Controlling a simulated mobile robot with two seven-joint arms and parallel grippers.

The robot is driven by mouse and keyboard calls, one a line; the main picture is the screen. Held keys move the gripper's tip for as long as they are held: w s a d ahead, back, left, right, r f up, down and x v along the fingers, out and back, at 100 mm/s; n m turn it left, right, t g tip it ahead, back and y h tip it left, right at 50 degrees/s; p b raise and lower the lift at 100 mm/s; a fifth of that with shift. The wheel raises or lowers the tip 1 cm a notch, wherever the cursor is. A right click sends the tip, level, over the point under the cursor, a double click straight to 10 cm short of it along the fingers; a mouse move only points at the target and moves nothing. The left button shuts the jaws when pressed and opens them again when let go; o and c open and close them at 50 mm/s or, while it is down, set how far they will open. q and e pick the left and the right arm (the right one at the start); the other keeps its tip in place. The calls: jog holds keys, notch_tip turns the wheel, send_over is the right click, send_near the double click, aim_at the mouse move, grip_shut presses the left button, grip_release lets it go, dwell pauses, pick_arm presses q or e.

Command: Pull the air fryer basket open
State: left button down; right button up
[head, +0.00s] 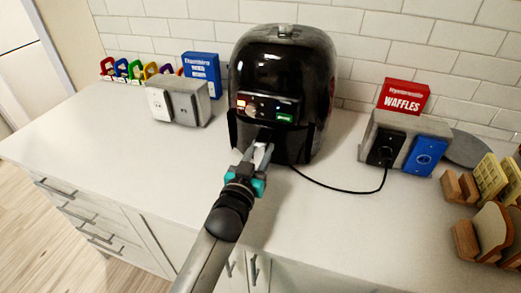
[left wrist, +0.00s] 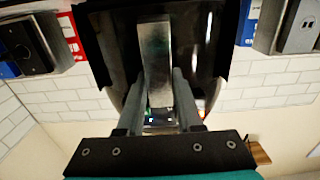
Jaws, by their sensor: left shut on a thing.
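The black air fryer (head: 285,65) stands on the white counter against the tiled wall, with a lit panel on its front. Its basket (head: 293,148) is the dark lower front and looks flush with the body. My left gripper (head: 263,153) reaches the basket's front from below in the head view. In the left wrist view, which shows the scene upside down, its two fingers (left wrist: 157,85) lie on either side of the grey metal basket handle (left wrist: 155,50) and are shut on it. In the head view the gripper hides most of the handle. My right gripper is not in view.
A grey outlet box (head: 178,103) and a blue box (head: 202,70) stand left of the fryer. A black cord (head: 335,190) runs right to another outlet box (head: 385,150). Bread holders (head: 490,225) stand at far right. The counter's front (head: 150,180) is clear.

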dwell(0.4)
pick_arm(q)
jog(key=shift+s+a+p, duration=0.1)
jog(key=shift+s+p, duration=0.25)
jog(key=shift+s, duration=0.1)
jog(key=p+v, duration=0.7)
jog(key=v, duration=1.2)
jog(key=shift+p, duration=0.4)
jog(key=c, duration=0.6)
grip_release()
jog(key=shift+o, duration=0.2)
